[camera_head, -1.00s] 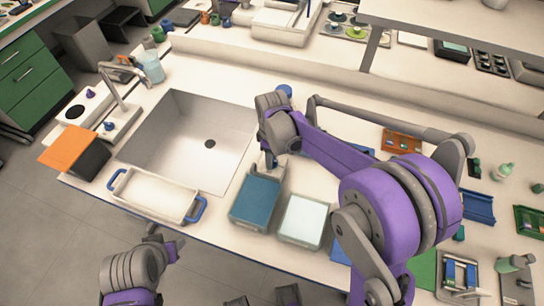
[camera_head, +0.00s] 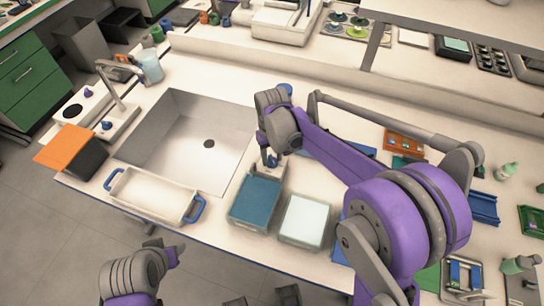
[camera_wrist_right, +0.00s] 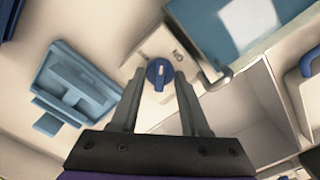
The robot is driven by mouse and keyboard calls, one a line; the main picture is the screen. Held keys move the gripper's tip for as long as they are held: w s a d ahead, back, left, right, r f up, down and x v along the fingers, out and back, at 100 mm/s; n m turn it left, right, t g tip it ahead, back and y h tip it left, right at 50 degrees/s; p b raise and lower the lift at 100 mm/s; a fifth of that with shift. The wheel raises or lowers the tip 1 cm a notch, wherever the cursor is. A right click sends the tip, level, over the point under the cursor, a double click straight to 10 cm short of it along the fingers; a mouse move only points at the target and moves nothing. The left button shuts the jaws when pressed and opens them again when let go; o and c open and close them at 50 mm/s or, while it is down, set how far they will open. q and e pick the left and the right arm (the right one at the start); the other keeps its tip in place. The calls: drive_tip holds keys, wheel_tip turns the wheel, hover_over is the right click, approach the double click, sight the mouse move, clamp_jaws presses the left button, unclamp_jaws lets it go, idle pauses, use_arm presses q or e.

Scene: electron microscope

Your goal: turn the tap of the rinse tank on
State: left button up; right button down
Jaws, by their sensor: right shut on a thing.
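My right gripper (camera_head: 268,160) is by the back edge of a blue tank (camera_head: 254,202), beside the sink. In the right wrist view, the right gripper (camera_wrist_right: 158,85) has its fingers on either side of a dark blue tap knob (camera_wrist_right: 158,73) with a pale bar across it. The knob sits on a beige base (camera_wrist_right: 165,50) and is held near the fingertips. In the head view my right wrist largely hides the tap. My left gripper (camera_head: 172,253) is low, in front of the bench, clear of everything; its fingers do not show clearly.
A sink (camera_head: 200,135) lies left of the right gripper, with a grey faucet (camera_head: 115,88) and a blue knob at its far left. A white tray with blue handles (camera_head: 150,196) is at the sink's front. A pale-topped tank (camera_head: 304,221) stands right of the blue tank.

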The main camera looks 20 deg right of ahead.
sight(272, 159)
drive_tip(key=m, duration=0.4)
drive_tip(key=shift+m, duration=0.3)
drive_tip(key=shift+m+b, duration=0.4)
drive_tip(key=shift+m, duration=1.5)
drive_tip(key=shift+c, duration=1.9)
unclamp_jaws()
wheel_tip(272, 159, up, 11)
drive_tip(key=shift+p, duration=0.45)
drive_tip(key=shift+f, duration=0.1)
